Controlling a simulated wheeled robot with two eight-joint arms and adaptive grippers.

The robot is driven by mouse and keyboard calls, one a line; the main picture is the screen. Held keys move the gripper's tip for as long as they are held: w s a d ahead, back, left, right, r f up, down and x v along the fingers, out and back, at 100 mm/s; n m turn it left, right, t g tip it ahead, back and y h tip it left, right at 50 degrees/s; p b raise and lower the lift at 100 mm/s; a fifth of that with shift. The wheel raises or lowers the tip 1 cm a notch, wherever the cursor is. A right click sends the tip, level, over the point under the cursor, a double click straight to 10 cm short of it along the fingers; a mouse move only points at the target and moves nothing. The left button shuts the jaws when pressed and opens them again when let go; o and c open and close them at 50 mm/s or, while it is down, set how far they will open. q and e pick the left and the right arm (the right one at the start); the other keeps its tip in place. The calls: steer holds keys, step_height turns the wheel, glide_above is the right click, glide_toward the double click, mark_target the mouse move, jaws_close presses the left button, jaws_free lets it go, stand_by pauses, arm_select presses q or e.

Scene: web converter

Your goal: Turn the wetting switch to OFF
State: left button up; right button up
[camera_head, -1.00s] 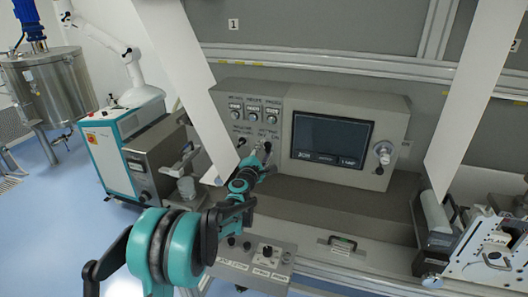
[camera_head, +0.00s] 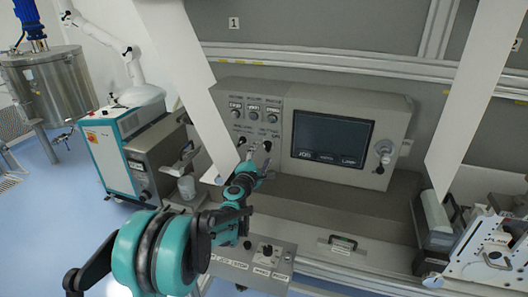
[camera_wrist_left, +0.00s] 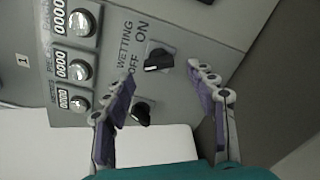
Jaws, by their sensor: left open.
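The wetting switch (camera_wrist_left: 158,60) is a black rotary knob on the grey panel, beside the printed words WETTING, OFF and ON. In the head view the wetting switch (camera_head: 267,146) is the right one of two knobs below the counters. My left gripper (camera_wrist_left: 164,76) is open and empty, its purple-padded fingers pointing at the panel. In the wrist view the switch appears between and just beyond the fingertips; I cannot tell whether they touch it. In the head view my left gripper (camera_head: 258,164) is just below the switch. My right gripper is not in view.
A second black knob (camera_wrist_left: 141,112) sits close to one finger. Three counters (camera_head: 254,109) are above the knobs, and a dark screen (camera_head: 332,140) is to the right. A hanging white web (camera_head: 193,85) passes left of the knobs. A lower control box (camera_head: 262,262) is below the arm.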

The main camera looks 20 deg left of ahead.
arm_select(q)
steer(key=s, duration=0.8)
steer(key=shift+s+a, duration=0.15)
steer(key=shift+s, duration=0.2)
